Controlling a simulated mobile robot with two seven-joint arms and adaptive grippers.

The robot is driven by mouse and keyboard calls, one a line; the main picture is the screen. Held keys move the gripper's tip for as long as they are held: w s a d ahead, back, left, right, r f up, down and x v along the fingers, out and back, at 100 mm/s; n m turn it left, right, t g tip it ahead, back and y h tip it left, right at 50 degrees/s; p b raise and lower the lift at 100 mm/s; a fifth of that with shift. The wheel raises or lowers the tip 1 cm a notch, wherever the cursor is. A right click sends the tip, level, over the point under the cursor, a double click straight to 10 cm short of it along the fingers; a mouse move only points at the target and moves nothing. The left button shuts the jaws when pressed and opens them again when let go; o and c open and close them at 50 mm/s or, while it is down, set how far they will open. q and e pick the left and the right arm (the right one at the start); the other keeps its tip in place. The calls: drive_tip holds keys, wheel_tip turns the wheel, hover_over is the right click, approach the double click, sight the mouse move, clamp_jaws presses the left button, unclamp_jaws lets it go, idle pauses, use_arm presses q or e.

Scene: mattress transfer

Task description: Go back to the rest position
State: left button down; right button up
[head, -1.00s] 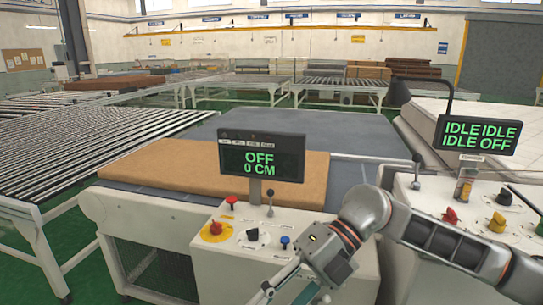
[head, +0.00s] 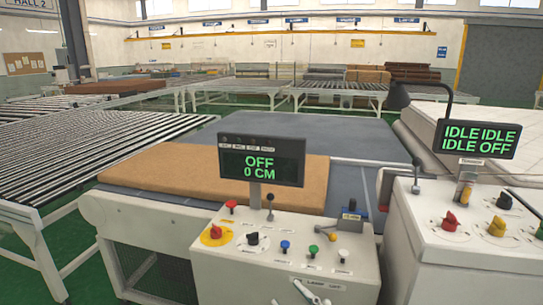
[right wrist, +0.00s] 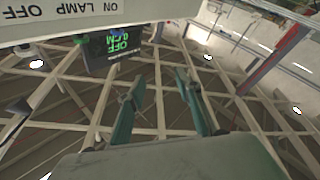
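My right gripper (right wrist: 160,105) shows in the right wrist view, its two dark green fingers apart with nothing between them. Behind the fingers are the ceiling beams. The edge of the console panel with the lamp label (right wrist: 70,12) crosses the top left of that view, close to the camera. My left gripper is in neither view. The near console (head: 285,275) has a display (head: 261,160) reading OFF and 0 CM.
A tan mattress (head: 215,175) lies on the grey conveyor bed (head: 355,145) behind the near console. A second console (head: 450,240) with an IDLE display (head: 478,136) stands at right. A roller conveyor (head: 80,150) runs at left. Green floor (head: 85,270) shows at lower left.

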drive_tip(key=s+d+f+m+g+h, duration=0.2)
drive_tip(key=s+d+f, duration=0.3)
drive_tip(key=f, duration=0.4)
drive_tip(key=s+d+f+m+g+h, duration=0.2)
drive_tip(key=s+d+f+m+h, duration=0.1)
drive_tip(key=f, duration=0.7)
drive_tip(key=s+d+f+m+g+h, duration=0.2)
drive_tip(key=s+d+f+h, duration=0.3)
drive_tip(key=f, duration=0.5)
drive_tip(key=s+d+m, duration=0.1)
drive_tip(key=s+d, duration=0.1)
drive_tip(key=s, duration=0.1)
drive_tip(key=shift+s+d, duration=0.3)
